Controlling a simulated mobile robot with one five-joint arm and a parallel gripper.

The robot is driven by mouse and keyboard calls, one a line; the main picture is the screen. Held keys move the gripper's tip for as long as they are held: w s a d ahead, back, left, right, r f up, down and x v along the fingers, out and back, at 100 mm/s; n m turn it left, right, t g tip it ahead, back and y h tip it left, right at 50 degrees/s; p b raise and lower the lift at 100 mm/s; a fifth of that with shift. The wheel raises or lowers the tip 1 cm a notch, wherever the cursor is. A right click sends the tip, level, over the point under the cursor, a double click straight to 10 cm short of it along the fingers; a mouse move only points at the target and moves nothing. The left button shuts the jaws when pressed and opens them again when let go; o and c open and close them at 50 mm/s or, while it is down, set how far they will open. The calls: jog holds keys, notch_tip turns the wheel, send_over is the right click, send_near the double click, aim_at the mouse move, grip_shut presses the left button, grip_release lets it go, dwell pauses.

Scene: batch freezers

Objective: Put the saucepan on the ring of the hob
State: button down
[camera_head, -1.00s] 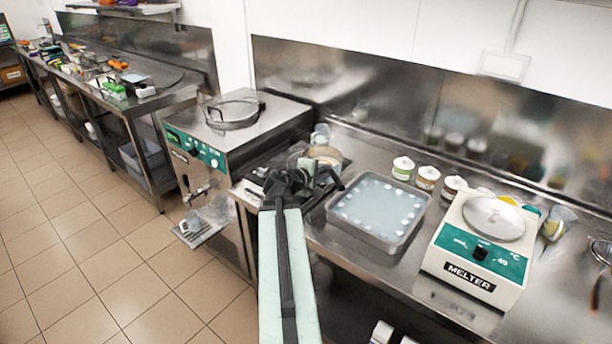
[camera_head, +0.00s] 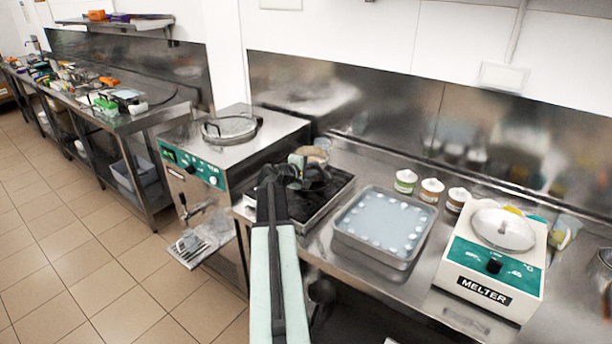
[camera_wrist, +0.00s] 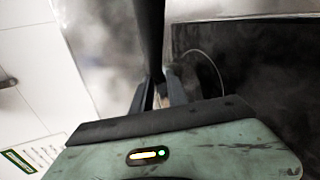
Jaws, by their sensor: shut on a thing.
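The black hob (camera_head: 328,188) sits on the steel counter at mid-picture in the head view. Its ring shows as a thin pale arc (camera_wrist: 217,66) on the dark surface at the right of the wrist view. My gripper (camera_head: 287,172) is over the hob's left part, seen from behind. In the wrist view my gripper (camera_wrist: 160,92) is shut on a dark upright bar, the saucepan's handle (camera_wrist: 151,35). The saucepan (camera_head: 314,154), tan and partly hidden, shows just beyond the gripper near the hob's back edge. I cannot tell whether it touches the hob.
Several small tubs (camera_head: 431,190) and the white melter (camera_head: 490,272) are further right. A batch freezer (camera_head: 240,160) with a round lid stands at left. A clear beaker (camera_head: 323,144) is behind the saucepan.

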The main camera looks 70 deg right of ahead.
jog(key=f+b, duration=0.2)
jog(key=d+f+b, duration=0.1)
jog(key=shift+w+f, duration=0.2)
jog(key=shift+w, duration=0.1)
jog(key=shift+s+f+b, duration=0.15)
jog(key=shift+f+b, duration=0.15)
jog(key=shift+b, duration=0.2)
jog(key=shift+w+a+r, duration=0.1)
jog(key=shift+w+r, duration=0.1)
jog(key=shift+w, duration=0.25)
jog(key=shift+f, duration=0.15)
jog(key=c, duration=1.3)
grip_release()
jog(key=shift+s, duration=0.1)
